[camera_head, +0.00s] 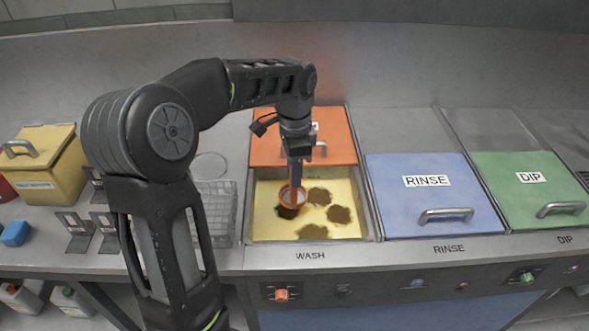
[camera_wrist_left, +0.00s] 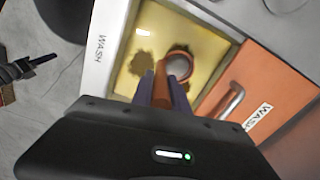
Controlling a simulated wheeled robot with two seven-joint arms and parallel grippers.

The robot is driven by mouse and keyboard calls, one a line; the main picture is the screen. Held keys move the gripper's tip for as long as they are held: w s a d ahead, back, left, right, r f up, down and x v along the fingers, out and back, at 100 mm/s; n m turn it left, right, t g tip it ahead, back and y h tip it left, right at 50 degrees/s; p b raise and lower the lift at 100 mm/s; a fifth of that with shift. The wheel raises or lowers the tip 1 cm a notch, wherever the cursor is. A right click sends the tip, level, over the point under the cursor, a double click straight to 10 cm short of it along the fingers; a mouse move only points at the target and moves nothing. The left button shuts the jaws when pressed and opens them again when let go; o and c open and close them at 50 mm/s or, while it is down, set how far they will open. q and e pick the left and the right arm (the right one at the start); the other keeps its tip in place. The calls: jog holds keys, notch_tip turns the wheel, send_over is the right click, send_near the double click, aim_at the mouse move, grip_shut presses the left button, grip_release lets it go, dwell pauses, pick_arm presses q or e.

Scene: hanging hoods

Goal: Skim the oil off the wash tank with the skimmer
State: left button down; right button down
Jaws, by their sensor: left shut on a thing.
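The wash tank (camera_head: 264,215) is open, with its orange lid (camera_head: 337,128) pushed to the back. It holds yellow liquid with several brown oil patches (camera_head: 339,214) on it. My left gripper (camera_head: 295,160) is over the tank, shut on the handle of the skimmer (camera_head: 299,190). The skimmer's handle points down and its orange ring is at the liquid, over or beside an oil patch at the left. The left wrist view shows the ring (camera_wrist_left: 179,64) beyond the fingers, with a brown patch to its left. My right gripper is not in view.
The blue rinse lid (camera_head: 415,200) and green dip lid (camera_head: 535,185) are shut, to the right of the tank. A wire basket (camera_head: 216,205) stands close to its left. A yellow box (camera_head: 48,165) and a blue block (camera_head: 15,233) are further left.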

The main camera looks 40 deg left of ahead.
aim_at(294, 194)
pick_arm(q)
jog(key=shift+f+b, duration=2.35)
jog(key=shift+f, duration=1.5)
jog(key=shift+a, duration=0.1)
jog(key=shift+s+a, duration=0.3)
jog(key=shift+a, duration=0.2)
jog(key=shift+s+a, duration=0.25)
jog(key=shift+a, duration=0.2)
jog(key=shift+w+d+r, duration=0.1)
jog(key=w+d, duration=0.1)
jog(key=w+d+p, duration=0.1)
jog(key=d, duration=0.1)
jog(key=shift+w+d, duration=0.15)
jog(key=shift+w, duration=0.05)
jog(key=shift+d, duration=0.1)
